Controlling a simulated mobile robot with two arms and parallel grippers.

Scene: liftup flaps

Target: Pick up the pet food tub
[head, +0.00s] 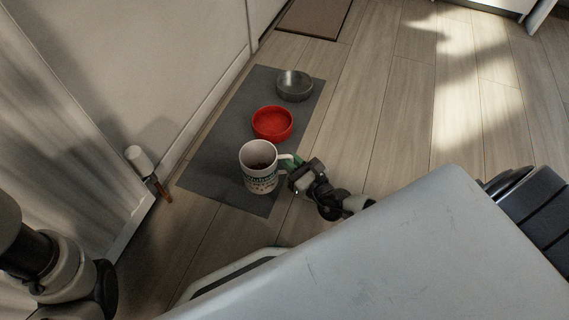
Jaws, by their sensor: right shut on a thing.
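The pet food tub (259,180) is a white, mug-like container with green lettering, a handle on its right side and dark contents inside. It appears upright over the near end of the grey mat; I cannot tell whether it touches the mat. My right gripper (293,165) is at the tub's right side, shut on its handle. The fingertips are partly hidden by the gripper body.
A red bowl (272,124) and a grey metal bowl (295,86) sit on the grey mat (215,150). A white and brown brush-like object (140,160) leans by the wall at left. A brown doormat (315,17) lies farther back. The wooden floor right of the mat is clear.

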